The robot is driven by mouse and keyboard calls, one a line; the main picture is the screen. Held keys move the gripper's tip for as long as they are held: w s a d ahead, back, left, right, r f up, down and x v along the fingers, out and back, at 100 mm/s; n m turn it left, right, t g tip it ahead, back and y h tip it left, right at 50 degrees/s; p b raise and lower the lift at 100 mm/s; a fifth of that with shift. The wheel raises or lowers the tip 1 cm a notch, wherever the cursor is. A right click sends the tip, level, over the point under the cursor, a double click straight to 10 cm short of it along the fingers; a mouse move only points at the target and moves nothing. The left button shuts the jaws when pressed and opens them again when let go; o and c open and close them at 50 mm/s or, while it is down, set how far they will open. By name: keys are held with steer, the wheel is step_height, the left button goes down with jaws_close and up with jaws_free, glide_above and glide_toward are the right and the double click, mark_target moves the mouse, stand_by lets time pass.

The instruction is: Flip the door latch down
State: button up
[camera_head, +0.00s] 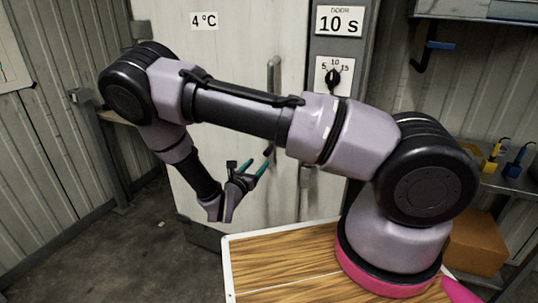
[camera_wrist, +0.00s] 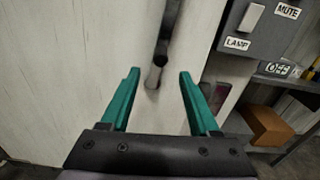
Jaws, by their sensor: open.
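The white door (camera_head: 225,65) stands behind my arm and fills the left of the wrist view (camera_wrist: 70,60). A dark bar with a rounded grey end, apparently the door latch (camera_wrist: 155,76), sits beyond my fingertips in the wrist view, between them as seen. In the head view a small dark end (camera_head: 269,149) shows just above my fingers; my arm hides part of that area. My gripper (camera_head: 255,167) is open, with teal fingers pointing at the door. It is empty in the wrist view (camera_wrist: 156,72). Contact with the latch cannot be told.
A vertical grey handle (camera_head: 273,80) is on the door, partly behind my arm. A control panel (camera_head: 335,50) with a dial stands right of it. A switch box labelled LAMP and MUTE (camera_wrist: 262,25) and a cardboard box (camera_wrist: 272,125) are at right. A wooden tabletop (camera_head: 275,265) is below.

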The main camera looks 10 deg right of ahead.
mark_target(265, 155)
steer(key=x, duration=0.9)
steer(key=shift+s, duration=0.1)
jaws_close()
stand_by(1.1)
